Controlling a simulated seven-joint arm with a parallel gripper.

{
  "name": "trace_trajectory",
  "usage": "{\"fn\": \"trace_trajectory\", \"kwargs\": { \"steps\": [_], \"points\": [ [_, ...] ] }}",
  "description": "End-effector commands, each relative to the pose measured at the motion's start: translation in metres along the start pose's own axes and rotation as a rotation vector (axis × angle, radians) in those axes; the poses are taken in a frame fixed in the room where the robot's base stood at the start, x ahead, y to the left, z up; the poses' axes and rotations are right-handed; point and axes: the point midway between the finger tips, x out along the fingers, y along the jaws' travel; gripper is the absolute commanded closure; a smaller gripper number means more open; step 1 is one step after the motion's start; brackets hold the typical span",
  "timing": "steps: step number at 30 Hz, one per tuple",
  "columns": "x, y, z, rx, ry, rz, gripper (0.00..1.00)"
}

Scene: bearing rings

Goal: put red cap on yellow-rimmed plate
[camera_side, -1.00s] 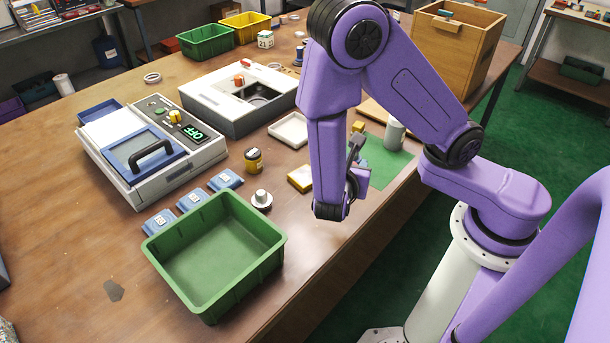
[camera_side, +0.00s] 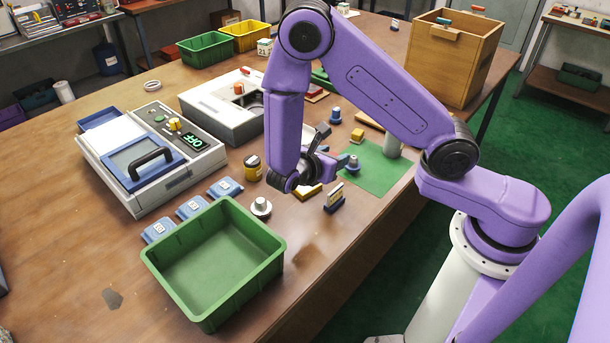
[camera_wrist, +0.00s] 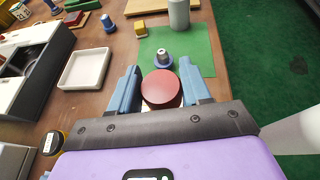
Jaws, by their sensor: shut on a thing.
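The red cap (camera_wrist: 162,88) is round and dark red. In the wrist view it sits between the two blue fingers of my gripper (camera_wrist: 161,88), which is shut on it. In the side view my gripper (camera_side: 340,161) is above the table, and the cap is not clearly visible there. A low yellow-edged piece (camera_side: 309,192) lies just below my gripper in the side view, mostly hidden by the wrist. It may be the yellow-rimmed plate, but I cannot tell for sure.
A green mat (camera_side: 375,168) holds a blue-based knob (camera_side: 353,163) and a grey cylinder (camera_side: 393,142). A green bin (camera_side: 213,260) is at front left. A white tray (camera_wrist: 85,68) lies left of my gripper.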

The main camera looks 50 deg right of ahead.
Motion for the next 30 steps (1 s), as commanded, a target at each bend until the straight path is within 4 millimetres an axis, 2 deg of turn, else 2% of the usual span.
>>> {"fn": "trace_trajectory", "kwargs": {
  "steps": [5,12,22,30],
  "points": [
    [0.012,0.036,-0.013,0.002,-0.001,-0.004,0.81],
    [0.029,0.065,-0.047,0.0,-0.001,-0.003,0.81],
    [0.039,0.082,-0.065,-0.001,0.0,-0.001,0.81],
    [0.05,0.082,-0.092,-0.001,0.0,0.0,0.81]
  ]
}}
